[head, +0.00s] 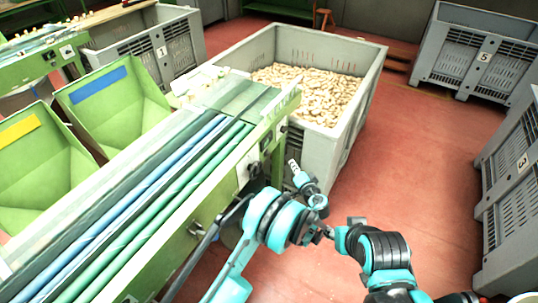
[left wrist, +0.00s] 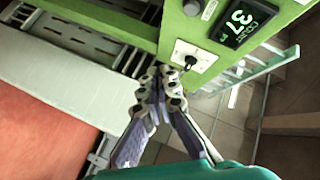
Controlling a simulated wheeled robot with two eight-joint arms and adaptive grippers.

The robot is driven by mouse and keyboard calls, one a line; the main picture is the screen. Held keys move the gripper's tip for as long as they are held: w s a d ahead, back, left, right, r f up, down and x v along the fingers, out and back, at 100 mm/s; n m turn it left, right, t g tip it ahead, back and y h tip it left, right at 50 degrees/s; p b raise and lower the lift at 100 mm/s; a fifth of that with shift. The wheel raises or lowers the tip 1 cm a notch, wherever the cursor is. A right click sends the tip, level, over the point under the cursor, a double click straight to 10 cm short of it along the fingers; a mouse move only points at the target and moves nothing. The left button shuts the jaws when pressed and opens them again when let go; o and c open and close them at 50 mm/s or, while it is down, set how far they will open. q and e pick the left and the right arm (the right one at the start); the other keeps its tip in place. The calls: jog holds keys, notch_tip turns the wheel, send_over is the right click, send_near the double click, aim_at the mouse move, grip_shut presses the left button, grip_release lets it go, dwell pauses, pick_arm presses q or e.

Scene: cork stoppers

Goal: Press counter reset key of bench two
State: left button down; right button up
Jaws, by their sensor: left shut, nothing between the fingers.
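Panel details are too small there.
A grey crate (head: 352,130) full of corks stands behind the bench end. Green bins (head: 110,105) line the bench's left. Crates marked 5 (head: 465,58) and 3 (head: 500,205) stand at the right. Red floor (head: 425,145) between them is free.

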pick_arm(q)
jog(key=w+a, duration=0.4)
jog(key=a, duration=0.2)
jog(key=shift+a, duration=0.35)
jog(key=shift+a, duration=0.1)
dwell(1.1)
jog(key=shift+w+a, duration=0.15)
jog(key=shift+a, duration=0.15)
jog(key=shift+w+a, duration=0.25)
jog(key=shift+a, duration=0.15)
dwell(0.8)
jog(key=shift+d, duration=0.1)
jog(key=shift+s+d, duration=0.45)
jog(key=shift+d, duration=0.2)
jog(key=d, duration=0.1)
jog(key=s+d, duration=0.1)
jog(key=d, duration=0.1)
jog(key=s+d, duration=0.1)
jog(key=shift+s+d, duration=0.2)
jog(key=shift+s, duration=0.05)
